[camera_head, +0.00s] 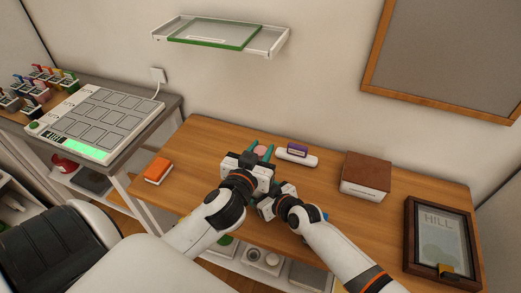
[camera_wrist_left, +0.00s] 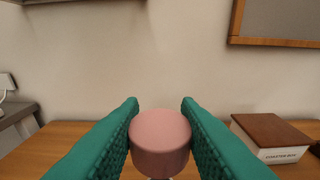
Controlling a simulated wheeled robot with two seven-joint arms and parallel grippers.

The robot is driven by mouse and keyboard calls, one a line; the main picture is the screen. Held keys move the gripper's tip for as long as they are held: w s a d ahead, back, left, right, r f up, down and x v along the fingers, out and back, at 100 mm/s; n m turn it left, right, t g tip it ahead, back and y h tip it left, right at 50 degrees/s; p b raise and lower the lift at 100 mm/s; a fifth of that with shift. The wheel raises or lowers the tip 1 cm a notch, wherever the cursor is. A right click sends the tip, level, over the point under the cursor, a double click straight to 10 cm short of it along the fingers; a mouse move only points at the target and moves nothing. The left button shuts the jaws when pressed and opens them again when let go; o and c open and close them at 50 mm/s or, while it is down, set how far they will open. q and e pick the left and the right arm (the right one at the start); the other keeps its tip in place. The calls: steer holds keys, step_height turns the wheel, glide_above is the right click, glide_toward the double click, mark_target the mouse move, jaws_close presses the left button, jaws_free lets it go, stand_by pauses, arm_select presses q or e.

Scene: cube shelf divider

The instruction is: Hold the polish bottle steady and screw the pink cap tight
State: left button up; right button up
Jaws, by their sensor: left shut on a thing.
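The pink cap (camera_wrist_left: 160,142) sits between the teal fingers of my left gripper (camera_wrist_left: 160,125) in the left wrist view, and the gripper is shut on it. In the head view the pink cap (camera_head: 262,149) shows between the fingertips of my left gripper (camera_head: 261,152), over the wooden desk. The polish bottle cannot be made out; only a small dark bit shows under the cap in the wrist view. My right gripper (camera_head: 272,202) is just in front of the left one, below it in the picture. Its fingers and anything between them are hidden.
On the wooden desk (camera_head: 210,140) lie an orange box (camera_head: 157,170), a white block with a purple piece (camera_head: 297,151), a brown-topped box (camera_head: 366,175) and a framed picture (camera_head: 437,240). A wall shelf (camera_head: 220,36) hangs above. The desk's back left is clear.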

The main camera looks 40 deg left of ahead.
steer(key=c, duration=0.7)
arm_select(q)
steer(key=shift+f, duration=0.15)
arm_select(e)
steer(key=shift+s+d+f, duration=0.1)
steer(key=shift+f, duration=0.15)
steer(key=o, duration=0.5)
steer(key=shift+c, duration=0.2)
steer(key=c, duration=0.6)
arm_select(q)
steer(key=shift+f+m+h, duration=1.4)
steer(key=shift+f+h, duration=0.05)
steer(key=shift+h, duration=0.55)
